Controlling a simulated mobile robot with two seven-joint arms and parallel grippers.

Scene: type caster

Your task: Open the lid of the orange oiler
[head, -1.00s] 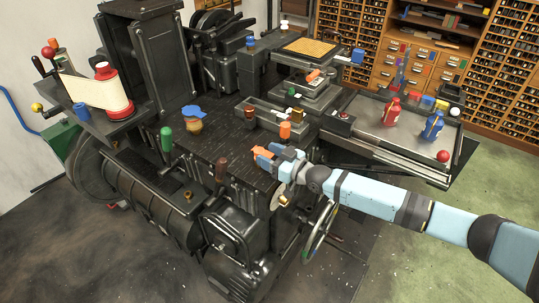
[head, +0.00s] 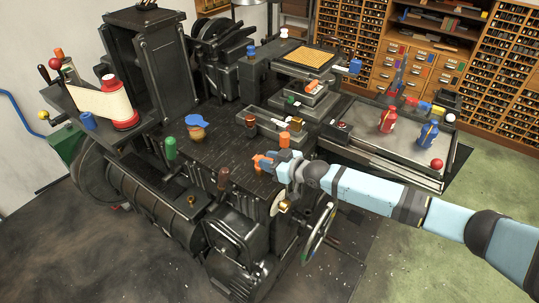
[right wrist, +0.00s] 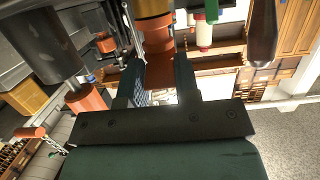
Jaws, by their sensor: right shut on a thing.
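The orange oiler shows in the right wrist view (right wrist: 158,68) as an orange piece below a rounded brown-orange part. Its lid and body are hard to tell apart there. In the head view only a small orange bit (head: 261,161) shows at the front edge of the dark machine top. My right gripper (head: 268,161) reaches it from the right and is shut on this orange piece. In the right wrist view the two dark fingers (right wrist: 156,80) stand on either side of it. My left gripper is not in view.
An orange knob (head: 284,139) stands just behind my right gripper, and a brown-handled lever (head: 223,178) stands to its left. A blue-topped pot (head: 195,131) sits farther back. The handwheel (head: 319,231) lies below my right arm. The machine top between pot and gripper is clear.

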